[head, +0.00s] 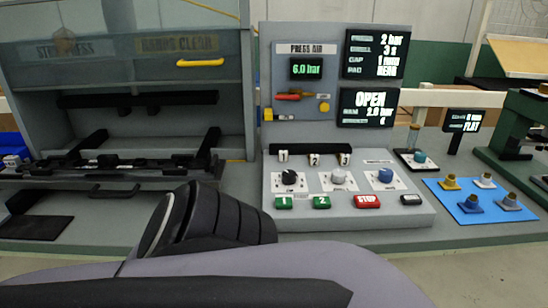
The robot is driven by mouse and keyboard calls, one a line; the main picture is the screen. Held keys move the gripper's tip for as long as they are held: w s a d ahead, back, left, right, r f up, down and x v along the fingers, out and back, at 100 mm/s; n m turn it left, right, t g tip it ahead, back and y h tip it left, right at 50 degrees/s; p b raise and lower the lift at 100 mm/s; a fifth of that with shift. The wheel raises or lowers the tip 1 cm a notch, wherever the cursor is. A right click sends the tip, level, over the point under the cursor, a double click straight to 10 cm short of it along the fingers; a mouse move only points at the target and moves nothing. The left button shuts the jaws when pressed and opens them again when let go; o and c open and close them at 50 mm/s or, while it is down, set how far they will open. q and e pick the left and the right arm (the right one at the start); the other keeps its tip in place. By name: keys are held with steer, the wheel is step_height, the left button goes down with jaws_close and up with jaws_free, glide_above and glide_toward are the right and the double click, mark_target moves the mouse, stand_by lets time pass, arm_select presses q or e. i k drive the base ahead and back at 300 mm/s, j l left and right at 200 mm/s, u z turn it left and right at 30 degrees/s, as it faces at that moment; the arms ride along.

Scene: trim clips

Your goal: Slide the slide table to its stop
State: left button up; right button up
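The slide table (110,181) is a dark grey carriage at the left, at the mouth of the press. Black fixture parts lie across its top, and a black loop handle (113,192) is on its front. Black rails (88,142) run back behind it into the press. I cannot tell from this view how far it is from its stop. A grey and lavender link of my arm fills the bottom middle, with a dark joint just right of the slide table. Neither gripper shows, and no finger touches the slide table in view.
The press guard (120,60) with a yellow handle (200,63) is raised above the opening. A control panel (350,215) with knobs and buttons stands right of centre, below a display reading OPEN (368,107). A blue mat (480,203) with small parts lies at the right.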

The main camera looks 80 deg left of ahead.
mark_target(170, 179)
steer(key=u, duration=3.75)
steer(key=i+j, duration=0.05)
